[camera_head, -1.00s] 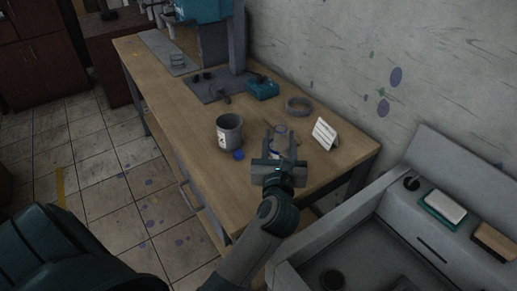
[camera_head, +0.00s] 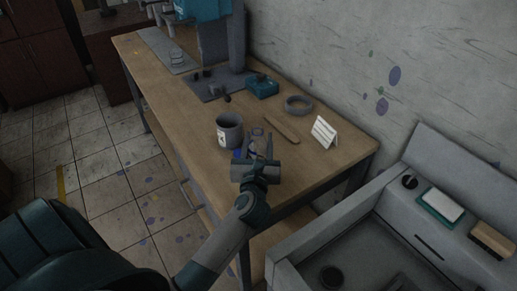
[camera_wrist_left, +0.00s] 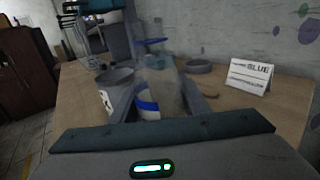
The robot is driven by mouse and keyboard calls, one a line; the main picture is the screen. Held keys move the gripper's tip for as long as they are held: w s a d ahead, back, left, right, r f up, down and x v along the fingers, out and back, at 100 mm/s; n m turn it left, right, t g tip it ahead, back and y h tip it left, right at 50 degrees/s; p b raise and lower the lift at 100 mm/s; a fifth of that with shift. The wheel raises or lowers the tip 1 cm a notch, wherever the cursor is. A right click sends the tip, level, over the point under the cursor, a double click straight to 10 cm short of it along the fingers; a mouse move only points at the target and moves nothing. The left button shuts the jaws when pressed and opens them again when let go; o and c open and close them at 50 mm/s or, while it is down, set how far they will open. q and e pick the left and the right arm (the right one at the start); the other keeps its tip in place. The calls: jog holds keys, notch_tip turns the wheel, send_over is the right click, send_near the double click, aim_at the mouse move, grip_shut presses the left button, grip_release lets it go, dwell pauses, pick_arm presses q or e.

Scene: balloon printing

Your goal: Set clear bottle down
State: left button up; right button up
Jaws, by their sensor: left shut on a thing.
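My left gripper (camera_head: 260,146) is over the near part of the wooden table, shut on a clear bottle (camera_wrist_left: 165,78). The bottle is see-through and blurred, with a blue ring near its top. It stands roughly upright between the fingers. In the head view the bottle (camera_head: 257,143) is mostly hidden by the gripper, and I cannot tell whether its base touches the table. A grey mug (camera_head: 229,130) with a white label stands just left of the gripper. A small blue-banded item (camera_wrist_left: 147,104) is beside or behind the bottle. My right gripper is not seen.
A wooden stick (camera_head: 281,129), a grey ring (camera_head: 298,104) and a white sign (camera_head: 324,132) reading "BLUE" (camera_wrist_left: 249,76) lie right of the gripper. A teal box (camera_head: 261,86) is farther back. A grey sink (camera_head: 300,262) is at lower right. The table's front-right area is clear.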

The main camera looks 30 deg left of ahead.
pick_arm(q)
jog(key=shift+f, duration=1.65)
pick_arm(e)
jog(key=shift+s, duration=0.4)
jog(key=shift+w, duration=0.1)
pick_arm(q)
jog(key=shift+f, duration=0.1)
jog(key=o, duration=0.9)
jog(key=shift+c, duration=0.2)
jog(key=shift+o, duration=1.4)
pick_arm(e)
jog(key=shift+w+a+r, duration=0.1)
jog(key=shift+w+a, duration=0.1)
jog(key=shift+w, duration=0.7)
